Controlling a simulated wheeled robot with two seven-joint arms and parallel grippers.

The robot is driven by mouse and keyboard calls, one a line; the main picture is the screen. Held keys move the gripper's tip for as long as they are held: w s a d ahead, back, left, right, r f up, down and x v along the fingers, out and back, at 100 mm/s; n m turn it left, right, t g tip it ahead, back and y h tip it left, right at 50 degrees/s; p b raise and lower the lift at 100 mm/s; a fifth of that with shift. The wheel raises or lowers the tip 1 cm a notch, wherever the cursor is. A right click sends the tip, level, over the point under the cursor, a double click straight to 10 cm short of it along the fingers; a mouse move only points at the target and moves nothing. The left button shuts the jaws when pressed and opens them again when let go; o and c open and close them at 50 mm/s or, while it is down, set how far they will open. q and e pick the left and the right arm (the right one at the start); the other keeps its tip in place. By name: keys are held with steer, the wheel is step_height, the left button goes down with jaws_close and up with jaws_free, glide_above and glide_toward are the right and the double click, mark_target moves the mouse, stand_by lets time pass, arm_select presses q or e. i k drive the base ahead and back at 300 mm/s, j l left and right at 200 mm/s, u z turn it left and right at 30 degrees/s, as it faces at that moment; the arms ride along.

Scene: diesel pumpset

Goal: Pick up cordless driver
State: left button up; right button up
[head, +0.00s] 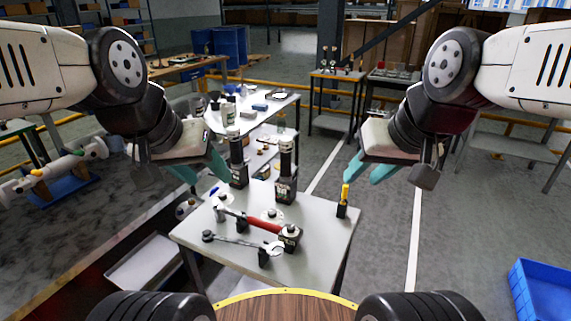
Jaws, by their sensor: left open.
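The small grey table (330,232) stands ahead of me. Two upright dark tools with pale tops, the left one (238,172) and the right one (286,185), stand at its back. I cannot tell for sure which thing is the cordless driver. My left gripper (203,171), with teal fingers, is open and empty, left of the left dark tool in the picture. My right gripper (369,173) has its teal fingers apart and empty, above and right of the table's right edge.
A red-handled tool (262,224) and a silver wrench (242,242) lie across dark supports on the table. A yellow-handled tool (345,192) stands at its right edge. A cluttered white bench (272,110) is behind. A blue crate (540,292) is on the floor at right.

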mark_target(286, 144)
steer(key=u, duration=0.85)
steer(key=z, duration=0.85)
steer(key=u, duration=0.4)
steer(key=k+l+u, duration=0.1)
steer(key=u, duration=0.7)
steer(key=k+u, duration=0.15)
steer(key=u, duration=0.25)
steer(key=l, duration=0.45)
